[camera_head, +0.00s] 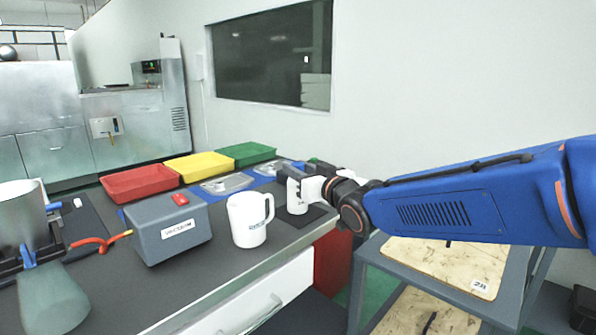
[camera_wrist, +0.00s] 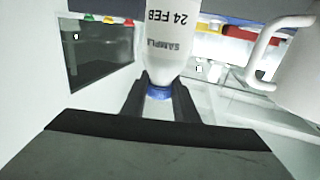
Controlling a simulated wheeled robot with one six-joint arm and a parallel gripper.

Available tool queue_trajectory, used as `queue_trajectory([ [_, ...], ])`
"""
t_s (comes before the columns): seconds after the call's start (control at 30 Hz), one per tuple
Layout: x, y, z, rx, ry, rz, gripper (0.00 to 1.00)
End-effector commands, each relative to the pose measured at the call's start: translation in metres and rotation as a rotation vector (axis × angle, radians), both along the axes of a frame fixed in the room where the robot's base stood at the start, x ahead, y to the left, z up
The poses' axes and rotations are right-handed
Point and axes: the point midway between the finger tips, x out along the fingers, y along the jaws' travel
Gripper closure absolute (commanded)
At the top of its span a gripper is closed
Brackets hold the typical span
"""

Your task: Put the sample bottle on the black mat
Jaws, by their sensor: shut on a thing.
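The sample bottle (camera_head: 295,198) is white and stands upright at the right end of the bench, over the black mat (camera_head: 319,212). Its base looks to be at or very near the mat; contact cannot be told. My gripper (camera_head: 294,173) reaches in from the right at the bottle's top. In the wrist view, which is upside down, my gripper (camera_wrist: 159,95) is shut around the bottle's blue cap, and the white bottle body (camera_wrist: 175,45) shows dark lettering with a date. The gripper hides part of the bottle in the head view.
A white mug (camera_head: 247,222) stands just left of the bottle, and a grey box with a red button (camera_head: 168,230) is further left. Red (camera_head: 139,183), yellow (camera_head: 200,165) and green (camera_head: 246,153) trays line the back. A wooden-topped cart (camera_head: 440,262) stands right of the bench.

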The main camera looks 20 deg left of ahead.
Motion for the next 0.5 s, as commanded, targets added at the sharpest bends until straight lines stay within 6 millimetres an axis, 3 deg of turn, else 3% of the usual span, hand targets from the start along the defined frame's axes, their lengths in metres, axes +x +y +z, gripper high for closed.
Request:
queue_trajectory([
  [0.37, -0.0002, -0.0002, -0.0047, 0.0, -0.001, 0.0, 1.0],
  [0.4, -0.0002, -0.0002, -0.0054, 0.0, -0.001, 0.0, 0.69],
  [0.47, -0.0002, -0.0002, -0.0052, 0.0, -0.001, 0.0, 0.54],
  [0.5, -0.0002, -0.0002, -0.0052, 0.0, -0.001, 0.0, 0.54],
])
